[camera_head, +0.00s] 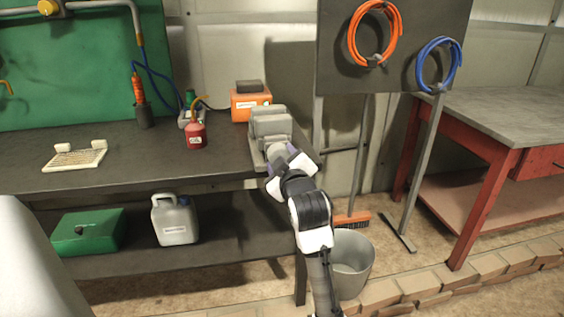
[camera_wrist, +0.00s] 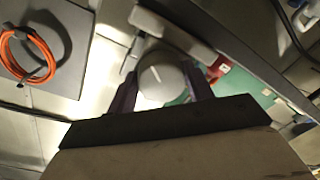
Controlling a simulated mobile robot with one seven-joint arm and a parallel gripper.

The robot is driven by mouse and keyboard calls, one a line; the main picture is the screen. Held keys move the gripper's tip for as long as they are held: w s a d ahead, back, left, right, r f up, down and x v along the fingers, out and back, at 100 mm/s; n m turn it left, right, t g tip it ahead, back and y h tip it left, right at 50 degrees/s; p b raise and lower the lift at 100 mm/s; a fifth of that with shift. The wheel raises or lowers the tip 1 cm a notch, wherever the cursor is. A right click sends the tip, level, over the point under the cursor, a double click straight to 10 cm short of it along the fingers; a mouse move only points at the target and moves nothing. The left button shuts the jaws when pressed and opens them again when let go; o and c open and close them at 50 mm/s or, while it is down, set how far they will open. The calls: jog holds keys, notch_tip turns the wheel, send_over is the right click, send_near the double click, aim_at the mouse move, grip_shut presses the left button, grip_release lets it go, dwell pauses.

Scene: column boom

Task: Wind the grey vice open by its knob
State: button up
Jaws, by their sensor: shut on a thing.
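The grey vice (camera_head: 268,127) stands at the right end of the dark workbench (camera_head: 120,165). Its round grey knob (camera_wrist: 161,80) faces my wrist camera and bears a pale line. My gripper (camera_head: 281,160) is at the front of the vice. In the wrist view my gripper (camera_wrist: 160,92) has one finger on each side of the knob and is shut on it. The gripper hides most of the knob in the head view. The gap between the vice jaws cannot be made out clearly.
An orange box (camera_head: 251,103) and a red oil can (camera_head: 196,134) stand left of the vice. A red-legged table (camera_head: 500,115) stands further right.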

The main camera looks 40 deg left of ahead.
jog(key=n+b, duration=0.2)
jog(key=n, duration=0.7)
jog(key=shift+r+n+h, duration=0.1)
jog(key=shift+n+h, duration=0.3)
dwell(0.5)
jog(key=o, duration=1)
jog(key=shift+t, duration=0.3)
jog(key=shift+c, duration=0.2)
jog(key=shift+s, duration=0.1)
jog(key=b+v, duration=0.1)
jog(key=v, duration=1.2)
jog(key=shift+s+d+b, duration=0.2)
jog(key=shift+d+b, duration=0.05)
jog(key=shift+b, duration=0.15)
jog(key=shift+r, duration=0.1)
